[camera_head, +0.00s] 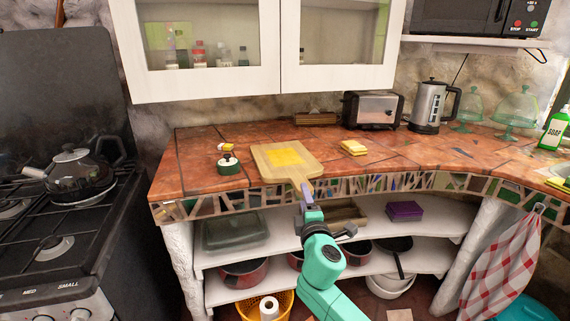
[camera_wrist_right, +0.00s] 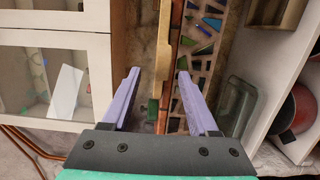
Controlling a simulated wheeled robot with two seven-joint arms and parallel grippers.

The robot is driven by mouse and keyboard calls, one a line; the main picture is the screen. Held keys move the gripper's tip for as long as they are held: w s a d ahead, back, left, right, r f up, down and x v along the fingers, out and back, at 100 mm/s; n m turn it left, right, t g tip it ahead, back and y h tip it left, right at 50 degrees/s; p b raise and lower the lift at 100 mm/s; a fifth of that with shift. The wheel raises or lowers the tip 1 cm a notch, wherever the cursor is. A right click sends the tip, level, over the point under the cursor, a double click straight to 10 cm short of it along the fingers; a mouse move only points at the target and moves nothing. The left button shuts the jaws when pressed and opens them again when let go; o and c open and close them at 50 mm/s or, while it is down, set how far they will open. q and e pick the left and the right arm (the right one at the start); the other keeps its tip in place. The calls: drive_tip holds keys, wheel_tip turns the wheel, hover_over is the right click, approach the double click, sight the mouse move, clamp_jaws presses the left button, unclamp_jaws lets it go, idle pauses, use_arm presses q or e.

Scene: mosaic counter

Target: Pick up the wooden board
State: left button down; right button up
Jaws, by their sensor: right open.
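The wooden board (camera_head: 262,157) lies flat on the tiled counter, its handle pointing toward the front edge. A yellow flat piece (camera_head: 285,156) lies on it. My right gripper (camera_head: 307,190) is at the counter's front edge, by the handle end. In the right wrist view the board (camera_wrist_right: 164,45) shows edge-on as a tan strip. There my right gripper (camera_wrist_right: 159,74) is open, with the strip's near end between its purple fingers and gaps on both sides. Whether a finger touches it I cannot tell. My left gripper is not in view.
A green lidded pot (camera_head: 229,164) stands left of the board, and a yellow stack (camera_head: 353,147) lies right of it. A toaster (camera_head: 373,110) and kettle (camera_head: 428,106) stand at the back. The counter's mosaic edge (camera_head: 380,184) and a shelf (camera_head: 430,222) lie below.

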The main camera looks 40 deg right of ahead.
sight(297, 177)
drive_tip(key=x, duration=0.9)
drive_tip(key=shift+w+f, duration=0.1)
drive_tip(key=shift+f, duration=0.1)
drive_tip(key=shift+a, duration=0.1)
clamp_jaws()
idle(0.6)
drive_tip(key=shift+r, duration=0.15)
